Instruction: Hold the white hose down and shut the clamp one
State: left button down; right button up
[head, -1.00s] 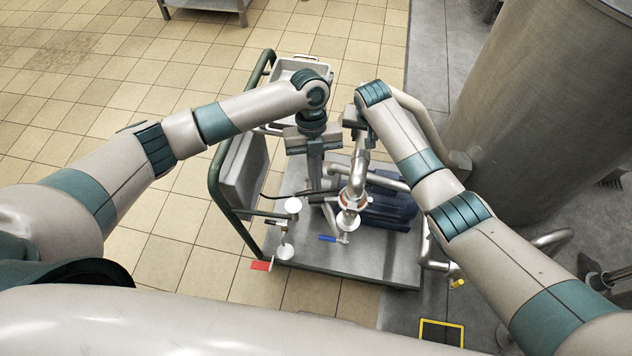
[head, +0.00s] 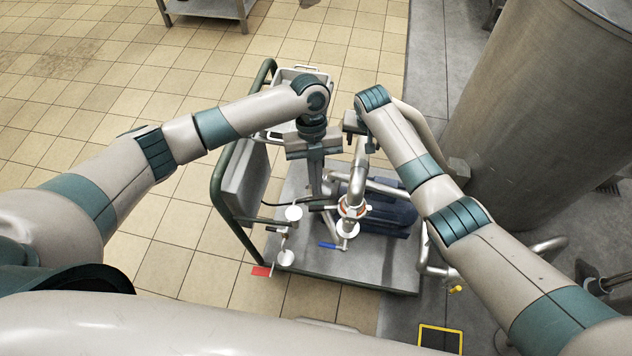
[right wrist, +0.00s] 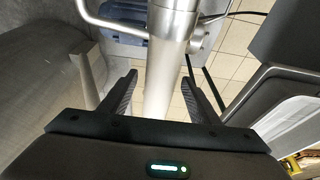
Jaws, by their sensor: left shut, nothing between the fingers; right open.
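A pale, whitish-grey tube that looks like the white hose (head: 356,186) drops to a round joint on the cart. An orange-edged ring, probably the clamp (head: 351,207), sits at that joint; I cannot tell whether it is closed. My right gripper (head: 352,125) is over the tube's upper part. In the right wrist view it is open (right wrist: 163,100), and a pale tube (right wrist: 168,65) passes between its fingers; contact is unclear. My left gripper (head: 315,170) is shut and empty, above the cart and left of the tube. Its fingertips are hard to make out.
The cart (head: 390,268) has a dark green rail (head: 222,205) on its left and carries a blue motor (head: 385,213). Small valves with white discs (head: 293,213) and a blue handle (head: 327,245) stand near its front. A large steel tank (head: 535,120) is at right.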

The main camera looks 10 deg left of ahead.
jog(key=shift+r+p, duration=2.35)
jog(key=shift+r, duration=0.15)
